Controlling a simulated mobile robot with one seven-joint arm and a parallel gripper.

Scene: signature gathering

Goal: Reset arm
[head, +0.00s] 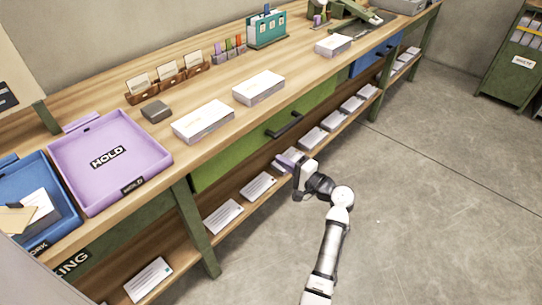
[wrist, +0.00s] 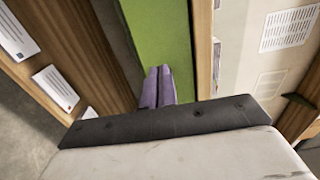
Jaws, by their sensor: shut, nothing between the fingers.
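My gripper (head: 289,158) is in front of the workbench, close to the green drawer front (head: 240,140) and below its dark handle (head: 285,125). In the wrist view its two purple fingers (wrist: 158,87) lie side by side against each other. They are shut and empty. The green drawer front (wrist: 158,35) shows beyond them. I cannot tell whether the fingertips touch it. My white arm reaches up from the lower edge of the head view, over the grey floor.
The wooden bench top (head: 185,165) holds a purple HOLD tray (head: 75,165), a blue tray (head: 72,225), stacks of papers (head: 203,121) and card holders (head: 168,82). A lower shelf (head: 190,245) with papers runs beneath. Open floor (head: 440,200) lies to the right.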

